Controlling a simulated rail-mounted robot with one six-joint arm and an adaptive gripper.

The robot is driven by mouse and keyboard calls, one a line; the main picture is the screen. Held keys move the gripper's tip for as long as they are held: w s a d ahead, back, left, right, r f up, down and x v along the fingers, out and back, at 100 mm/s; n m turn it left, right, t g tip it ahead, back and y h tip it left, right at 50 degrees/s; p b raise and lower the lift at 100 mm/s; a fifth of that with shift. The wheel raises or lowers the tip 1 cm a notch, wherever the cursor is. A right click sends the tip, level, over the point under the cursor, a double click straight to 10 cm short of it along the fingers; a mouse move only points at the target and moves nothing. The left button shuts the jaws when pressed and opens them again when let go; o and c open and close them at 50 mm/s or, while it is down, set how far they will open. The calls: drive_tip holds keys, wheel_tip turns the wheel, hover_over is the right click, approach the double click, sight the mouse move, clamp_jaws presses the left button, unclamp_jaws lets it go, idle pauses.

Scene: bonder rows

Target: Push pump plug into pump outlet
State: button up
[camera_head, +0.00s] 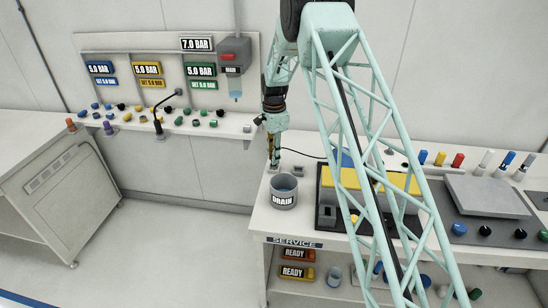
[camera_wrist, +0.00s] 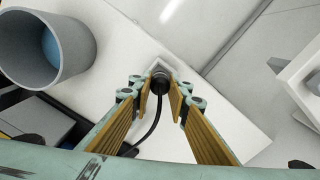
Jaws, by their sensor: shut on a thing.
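My gripper (camera_head: 274,163) points down at the left end of the service bench, behind the drain cup. In the wrist view my gripper (camera_wrist: 160,88) has its fingers on either side of a black round plug (camera_wrist: 160,78) and is shut on it. A black cable (camera_wrist: 151,125) curves down from the plug between the fingers. Directly beyond the plug is a pale square plate (camera_wrist: 147,60), which may be the pump outlet. I cannot tell whether the plug is seated in it or just above it. In the head view the plug is too small to make out.
The grey drain cup (camera_head: 284,194) stands close to my gripper and also shows in the wrist view (camera_wrist: 62,45). A small grey block (camera_head: 298,171) and a dark tray with yellow-topped units (camera_head: 325,205) lie to the right. The bench edge is close on the left.

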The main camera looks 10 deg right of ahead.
drive_tip(key=shift+f+b, duration=0.65)
drive_tip(key=shift+f, duration=0.75)
idle(0.4)
drive_tip(key=o, duration=1.1)
drive_tip(key=shift+r, duration=0.1)
wheel_tip(320, 180, up, 10)
drive_tip(key=shift+r, duration=0.9)
drive_tip(key=shift+r, duration=0.1)
